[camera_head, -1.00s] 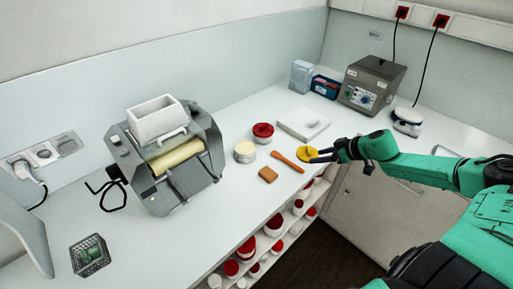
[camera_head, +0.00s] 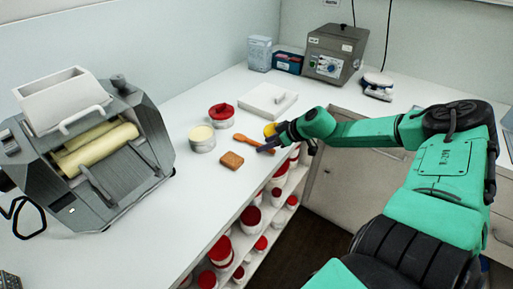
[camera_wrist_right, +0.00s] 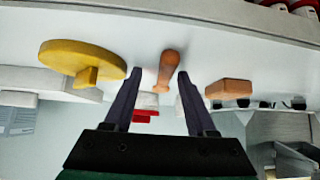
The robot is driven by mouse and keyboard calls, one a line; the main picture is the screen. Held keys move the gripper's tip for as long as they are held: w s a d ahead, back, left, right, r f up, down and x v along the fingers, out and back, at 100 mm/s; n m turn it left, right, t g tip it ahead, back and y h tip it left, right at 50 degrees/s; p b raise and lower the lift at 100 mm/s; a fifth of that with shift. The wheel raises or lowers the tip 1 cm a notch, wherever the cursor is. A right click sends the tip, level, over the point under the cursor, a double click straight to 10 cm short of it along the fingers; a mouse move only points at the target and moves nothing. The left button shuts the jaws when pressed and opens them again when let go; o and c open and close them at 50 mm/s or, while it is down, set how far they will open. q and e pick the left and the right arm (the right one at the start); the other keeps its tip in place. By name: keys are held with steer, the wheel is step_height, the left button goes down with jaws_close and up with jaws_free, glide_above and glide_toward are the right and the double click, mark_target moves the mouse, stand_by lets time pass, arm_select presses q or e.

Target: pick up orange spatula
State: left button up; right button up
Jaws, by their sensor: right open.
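The orange spatula (camera_head: 245,141) lies on the white worktop near its front edge, beside the brown block. Its rounded handle (camera_wrist_right: 168,70) also shows in the right wrist view, between and beyond the two dark fingers. My right gripper (camera_head: 270,145) is by the handle end of the spatula, with its fingers pointing left across the worktop. In the wrist view the right gripper (camera_wrist_right: 158,76) is open with nothing gripped; the fingers stand apart on either side of the handle. The far part of the spatula is hidden in the wrist view. My left gripper is not in view.
A yellow round lid (camera_head: 270,129) lies just behind my right fingers. A brown block (camera_head: 231,160), a cream-topped tin (camera_head: 202,139) and a red-topped tin (camera_head: 221,116) stand close by. The mill (camera_head: 85,150) is at left. Red-lidded jars (camera_head: 250,217) fill shelves below the edge.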

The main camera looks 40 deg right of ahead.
steer(key=shift+a+r, duration=0.1)
steer(key=shift+a, duration=0.1)
steer(key=shift+a+r, duration=0.1)
steer(key=shift+a, duration=0.1)
steer(key=c, duration=0.5)
steer(key=shift+a, duration=0.1)
jaws_close()
steer(key=shift+d, duration=0.2)
